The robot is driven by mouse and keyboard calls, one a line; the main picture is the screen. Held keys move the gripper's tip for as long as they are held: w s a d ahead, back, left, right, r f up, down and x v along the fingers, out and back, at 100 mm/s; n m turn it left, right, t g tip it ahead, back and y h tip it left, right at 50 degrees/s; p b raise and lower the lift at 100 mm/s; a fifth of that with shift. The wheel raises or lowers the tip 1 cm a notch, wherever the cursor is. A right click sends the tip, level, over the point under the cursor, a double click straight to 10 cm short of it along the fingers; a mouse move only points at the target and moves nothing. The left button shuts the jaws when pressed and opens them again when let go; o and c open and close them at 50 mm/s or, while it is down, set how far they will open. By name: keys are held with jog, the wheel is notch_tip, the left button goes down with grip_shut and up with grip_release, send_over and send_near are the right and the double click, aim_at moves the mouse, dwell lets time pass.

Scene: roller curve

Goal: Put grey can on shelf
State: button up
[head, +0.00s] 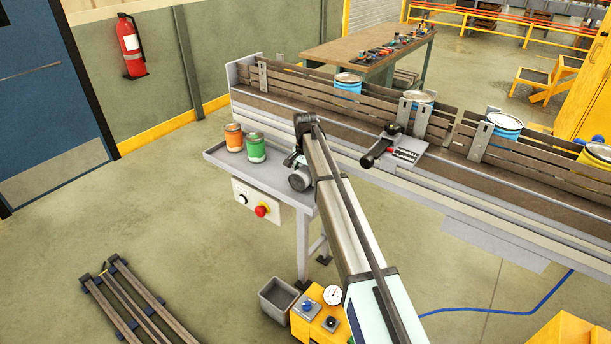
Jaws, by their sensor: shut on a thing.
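My gripper (292,160) is small and partly hidden behind my arm, low over the right part of the grey side shelf. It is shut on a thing. A grey rounded shape (300,181) shows at it, apparently the grey can, though I cannot clearly separate it from my wrist. I cannot tell whether it touches the shelf. The grey side shelf (281,177) stands in front of the conveyor. An orange can (234,138) and a green can (255,147) stand upright on it, left of my gripper.
The conveyor (300,101) with side rails carries several blue and yellow cans behind my arm. A lever with a black handle (376,153) juts from its near side. A control box with a red button (261,210) hangs under the shelf. A grey bin (279,298) stands on the floor.

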aim_at(306, 168)
jog(key=shift+f, duration=0.15)
jog(key=o, duration=1.2)
jog(key=shift+o, duration=0.2)
notch_tip(306, 168, up, 12)
jog(key=b, duration=0.3)
jog(key=shift+r, duration=0.2)
